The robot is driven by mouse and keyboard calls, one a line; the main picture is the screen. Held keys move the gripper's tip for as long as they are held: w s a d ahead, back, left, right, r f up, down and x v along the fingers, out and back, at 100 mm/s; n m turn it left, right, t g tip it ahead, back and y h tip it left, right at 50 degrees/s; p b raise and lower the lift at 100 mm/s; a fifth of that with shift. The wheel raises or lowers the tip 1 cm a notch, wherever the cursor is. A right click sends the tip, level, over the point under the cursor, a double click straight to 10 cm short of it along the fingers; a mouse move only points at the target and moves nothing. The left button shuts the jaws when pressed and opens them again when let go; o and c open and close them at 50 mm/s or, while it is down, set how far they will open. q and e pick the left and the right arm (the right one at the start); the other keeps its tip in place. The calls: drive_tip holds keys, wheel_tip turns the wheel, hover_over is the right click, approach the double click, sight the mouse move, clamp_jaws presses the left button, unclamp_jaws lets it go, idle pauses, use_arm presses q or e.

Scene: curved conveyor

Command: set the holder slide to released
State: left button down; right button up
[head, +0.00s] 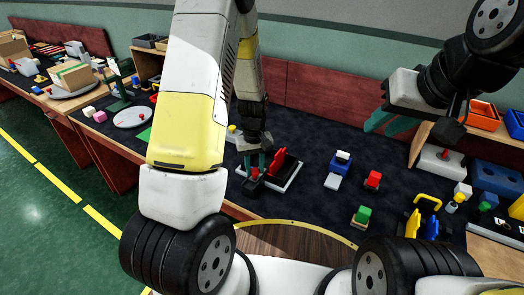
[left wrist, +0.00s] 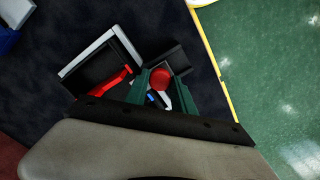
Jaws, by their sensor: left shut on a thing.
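The holder (head: 296,172) is a dark block on a white-edged base on the black table mat, with an upright red piece (head: 277,163) on it. The holder also shows in the left wrist view (left wrist: 118,42), with its red piece (left wrist: 108,84) to the left of my fingers. My left gripper (head: 255,164) is shut on a round red knob (left wrist: 160,79) at the holder's side. The green fingers lie on both sides of this knob. The slide's position is partly hidden by the gripper. My right gripper (head: 389,122) is raised at the right, its teal fingers apart and empty.
The mat between holder and blocks is clear.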

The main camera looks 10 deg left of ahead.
use_arm(q)
drive_tip(key=shift+s+a, duration=0.3)
drive_tip(key=shift+s, duration=0.5)
drive_tip(key=shift+s+a, duration=0.3)
drive_tip(key=shift+s, duration=0.5)
drive_tip(key=c, duration=1.1)
unclamp_jaws()
drive_tip(key=shift+o, duration=0.2)
drive_tip(key=shift+r, duration=0.2)
wheel_tip(320, 180, up, 8)
drive_tip(key=shift+f, duration=0.25)
